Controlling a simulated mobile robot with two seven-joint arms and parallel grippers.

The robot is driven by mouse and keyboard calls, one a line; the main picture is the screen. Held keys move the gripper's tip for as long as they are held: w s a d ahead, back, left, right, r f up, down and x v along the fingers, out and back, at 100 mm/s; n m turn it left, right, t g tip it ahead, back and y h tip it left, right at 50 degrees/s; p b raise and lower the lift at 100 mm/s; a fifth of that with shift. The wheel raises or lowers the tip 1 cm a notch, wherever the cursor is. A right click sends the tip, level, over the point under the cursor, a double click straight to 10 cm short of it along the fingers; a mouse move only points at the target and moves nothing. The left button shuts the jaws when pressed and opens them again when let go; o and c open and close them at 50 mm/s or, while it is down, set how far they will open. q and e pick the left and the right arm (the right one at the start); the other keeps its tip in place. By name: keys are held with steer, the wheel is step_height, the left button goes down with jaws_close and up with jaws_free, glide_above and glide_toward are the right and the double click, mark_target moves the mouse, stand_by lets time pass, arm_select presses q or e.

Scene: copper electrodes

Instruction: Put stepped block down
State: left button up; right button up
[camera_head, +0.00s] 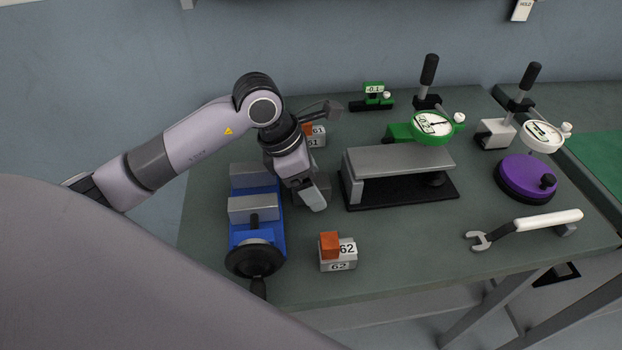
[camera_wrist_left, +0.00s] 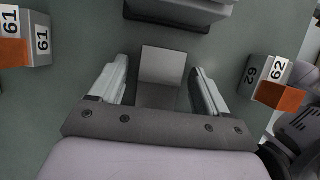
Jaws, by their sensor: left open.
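The stepped block (camera_wrist_left: 162,66) is plain grey, with a light upper face and a darker lower face. In the left wrist view it sits between the two fingers of my left gripper (camera_wrist_left: 160,88), with a gap on each side. In the head view the gripper (camera_head: 314,196) points down at the table between the blue vise and the grey stand. It is open. The block (camera_head: 323,184) is mostly hidden there behind a finger and appears to rest on the table. My right gripper is not in view.
A blue vise (camera_head: 242,240) stands left of the gripper. Block 62 (camera_head: 338,262), with an orange piece, is in front; block 61 (camera_head: 317,140) is behind. A grey-topped stand (camera_head: 400,160) is close on the right. A wrench (camera_head: 520,225) and purple disc (camera_head: 524,178) lie farther right.

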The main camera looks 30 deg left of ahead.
arm_select(q)
steer(key=v, duration=1.2)
steer(key=shift+r, duration=0.15)
